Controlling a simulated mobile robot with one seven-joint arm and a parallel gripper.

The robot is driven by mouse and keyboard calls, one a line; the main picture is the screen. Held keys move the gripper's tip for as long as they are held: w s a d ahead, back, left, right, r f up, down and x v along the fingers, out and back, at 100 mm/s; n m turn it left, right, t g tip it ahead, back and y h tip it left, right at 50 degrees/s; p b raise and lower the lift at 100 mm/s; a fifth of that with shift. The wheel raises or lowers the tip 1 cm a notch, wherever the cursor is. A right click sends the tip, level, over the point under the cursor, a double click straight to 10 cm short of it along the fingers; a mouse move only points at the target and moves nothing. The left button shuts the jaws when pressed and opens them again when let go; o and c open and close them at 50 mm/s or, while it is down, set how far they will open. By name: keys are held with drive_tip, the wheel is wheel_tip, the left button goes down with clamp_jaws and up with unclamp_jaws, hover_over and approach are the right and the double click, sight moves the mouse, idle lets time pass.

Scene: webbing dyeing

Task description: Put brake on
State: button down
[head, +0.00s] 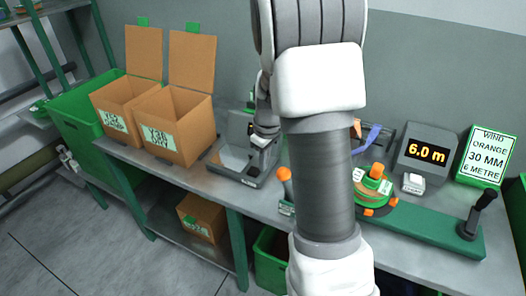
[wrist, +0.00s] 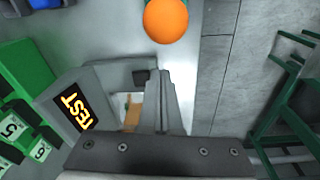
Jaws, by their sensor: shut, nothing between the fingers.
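An orange ball knob (head: 285,174), which may be the brake lever's end, stands left of my arm in the head view. An orange ball (wrist: 166,20) also shows at the top of the wrist view, just beyond my fingertips and apart from them. My gripper (wrist: 163,72) is shut and empty; in the head view it (head: 261,143) hangs over the grey machine, left of the orange knob. The winder's green base (head: 430,228) carries an orange and green reel (head: 374,182) and a black crank handle (head: 480,212). My arm hides the winder's left part.
A grey machine (head: 228,130) stands beside my gripper; a TEST display (wrist: 75,108) shows in the wrist view. Open cardboard boxes (head: 180,115) stand left. A 6.0 m display (head: 427,152) and a wind-order sign (head: 488,155) are at right. The bench's front edge has open floor beyond.

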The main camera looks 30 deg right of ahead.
drive_tip(key=shift+s+d+r, duration=0.35)
drive_tip(key=shift+s+d, duration=0.05)
drive_tip(key=shift+s, duration=0.35)
drive_tip(key=shift+s+d+r, duration=0.3)
drive_tip(key=shift+s+d, duration=0.05)
drive_tip(key=shift+s, duration=0.35)
drive_tip(key=shift+d+b, duration=0.15)
drive_tip(key=shift+b, duration=0.25)
drive_tip(key=shift+s+r+t, duration=0.15)
drive_tip(key=shift+s+t, duration=0.05)
drive_tip(key=shift+t, duration=0.1)
